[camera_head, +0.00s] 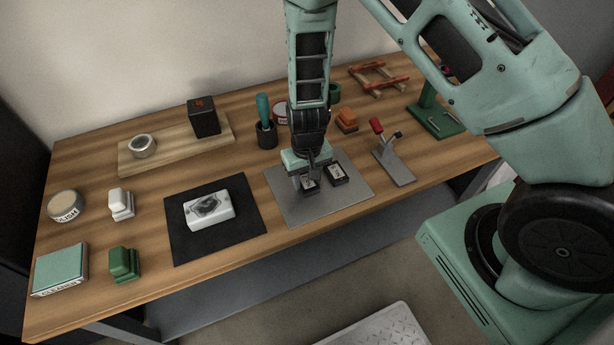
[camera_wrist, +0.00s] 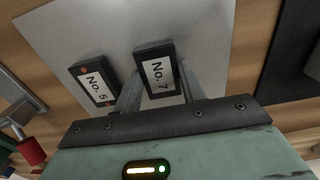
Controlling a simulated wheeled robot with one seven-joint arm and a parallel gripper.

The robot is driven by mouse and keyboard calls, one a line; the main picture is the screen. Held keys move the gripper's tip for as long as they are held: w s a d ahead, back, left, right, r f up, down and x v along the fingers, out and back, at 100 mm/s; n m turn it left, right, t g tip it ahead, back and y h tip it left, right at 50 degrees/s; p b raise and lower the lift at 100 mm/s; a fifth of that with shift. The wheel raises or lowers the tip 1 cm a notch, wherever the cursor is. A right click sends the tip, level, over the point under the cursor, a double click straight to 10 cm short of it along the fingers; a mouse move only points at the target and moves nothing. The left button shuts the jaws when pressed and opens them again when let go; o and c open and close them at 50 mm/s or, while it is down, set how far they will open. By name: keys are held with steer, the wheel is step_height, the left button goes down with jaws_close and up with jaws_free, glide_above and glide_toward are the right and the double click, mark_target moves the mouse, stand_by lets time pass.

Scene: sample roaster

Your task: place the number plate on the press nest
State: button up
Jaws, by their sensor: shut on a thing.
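My gripper (camera_head: 313,175) points down over the grey metal sheet (camera_head: 290,207) and is shut on the No. 7 plate (camera_head: 309,186), a dark block with a white label. In the wrist view the No. 7 plate (camera_wrist: 160,75) sits between my fingertips. I cannot tell whether it touches the sheet. A similar No. 5 plate (camera_head: 338,174) lies beside it on the sheet; it also shows in the wrist view (camera_wrist: 95,82), apart from my fingers. A green stand with a flat base (camera_head: 437,122) at the right may be the press; its nest is not clear.
A red-handled clamp (camera_head: 393,158) stands right of the sheet, between it and the green stand. An orange block (camera_head: 346,121) and a wooden rack (camera_head: 378,80) are behind. A black mat (camera_head: 187,243) with a white block (camera_head: 209,208) lies left.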

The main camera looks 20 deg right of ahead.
steer(key=shift+f, duration=0.2)
steer(key=o, duration=1.1)
